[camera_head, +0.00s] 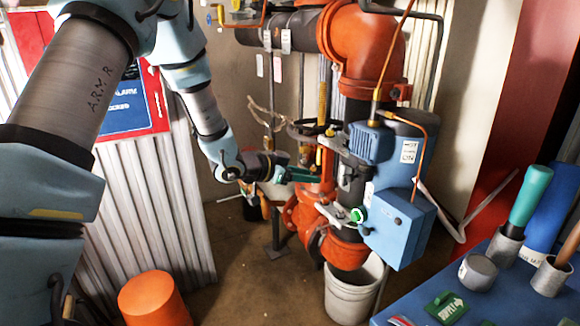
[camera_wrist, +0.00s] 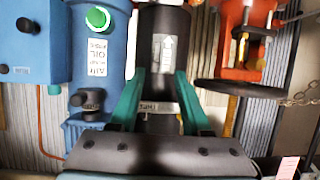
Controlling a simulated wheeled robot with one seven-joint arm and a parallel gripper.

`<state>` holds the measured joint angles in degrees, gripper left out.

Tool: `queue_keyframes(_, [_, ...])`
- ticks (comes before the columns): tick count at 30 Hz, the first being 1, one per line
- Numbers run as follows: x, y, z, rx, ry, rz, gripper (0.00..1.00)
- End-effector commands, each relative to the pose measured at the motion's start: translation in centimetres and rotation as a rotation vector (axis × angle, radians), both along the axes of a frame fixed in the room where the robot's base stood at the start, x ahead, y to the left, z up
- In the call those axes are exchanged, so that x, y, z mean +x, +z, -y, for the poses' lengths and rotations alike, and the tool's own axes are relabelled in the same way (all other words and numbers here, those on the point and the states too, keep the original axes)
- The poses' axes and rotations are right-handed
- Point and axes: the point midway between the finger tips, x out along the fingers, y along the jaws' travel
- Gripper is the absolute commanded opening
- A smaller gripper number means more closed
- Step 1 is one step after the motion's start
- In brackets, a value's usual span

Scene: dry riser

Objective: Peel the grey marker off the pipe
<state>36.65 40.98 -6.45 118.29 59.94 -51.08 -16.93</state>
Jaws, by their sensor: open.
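In the wrist view a dark pipe (camera_wrist: 152,25) runs up the middle. A grey marker with an arrow (camera_wrist: 168,52) lies on it, just beyond my fingertips. A second small pale label (camera_wrist: 160,107) shows lower on the pipe, between the fingers. My gripper (camera_wrist: 161,74) is open, with its teal fingers on either side of the pipe in the picture. I cannot tell whether they touch it. In the head view my gripper (camera_head: 314,175) reaches in from the left towards the dark pipe (camera_head: 349,188), beside the orange valve; the marker cannot be made out there.
A blue pump unit (camera_head: 398,215) stands right of the pipe, with orange pipework (camera_head: 365,45) above. A black handwheel (camera_wrist: 245,88) is close to my fingers. A white bucket (camera_head: 350,292) stands below. A blue table (camera_head: 490,300) at right holds a green arrow plate (camera_head: 446,307).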

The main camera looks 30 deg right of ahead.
Motion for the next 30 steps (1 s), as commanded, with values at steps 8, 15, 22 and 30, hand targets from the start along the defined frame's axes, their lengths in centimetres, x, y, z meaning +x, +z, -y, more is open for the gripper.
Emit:
queue_keyframes(8, [-1.0,-0.7,2.7,-0.017,-0.032,-0.007,0.47])
queue_keyframes(15, [-1.2,-2.3,6.7,-0.016,-0.030,-0.006,0.47])
queue_keyframes(22, [-1.3,-3.5,9.5,-0.016,-0.029,-0.005,0.47])
queue_keyframes(30, [-1.3,-4.1,10.5,-0.015,-0.027,-0.004,0.47])
